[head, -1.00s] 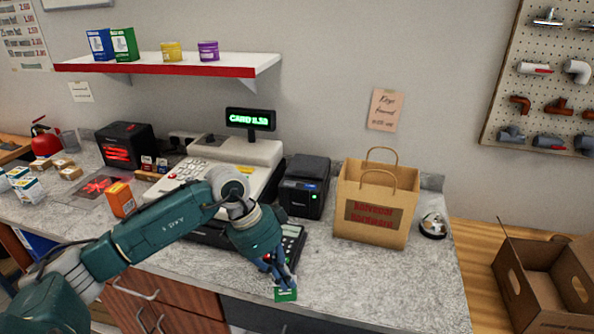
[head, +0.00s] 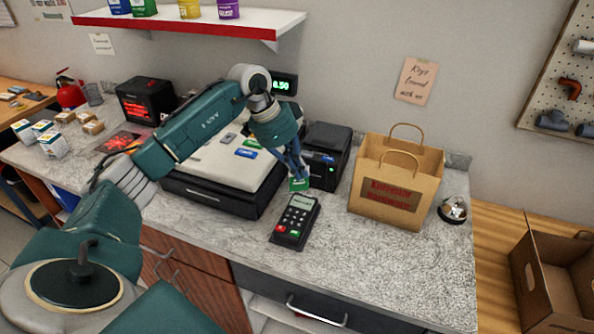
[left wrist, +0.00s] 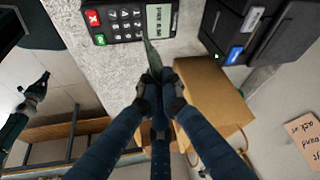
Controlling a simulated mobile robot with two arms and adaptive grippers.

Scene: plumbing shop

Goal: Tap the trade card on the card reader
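My left gripper (head: 296,172) is shut on a small green card (head: 299,184) and holds it just behind the far end of the card reader (head: 296,220). The reader is a dark keypad terminal lying on the counter. In the left wrist view the green card (left wrist: 152,54) shows nearly edge-on between the fingertips (left wrist: 158,84), next to the screen end of the reader (left wrist: 126,18). I cannot tell if card and reader touch. A dark gripper (left wrist: 36,93), apparently my right one, is at the left of that view, too small to read its fingers.
A receipt printer (head: 325,157) stands right behind the card, and a paper bag (head: 397,185) stands to the right. The counter front (head: 385,265) is clear.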

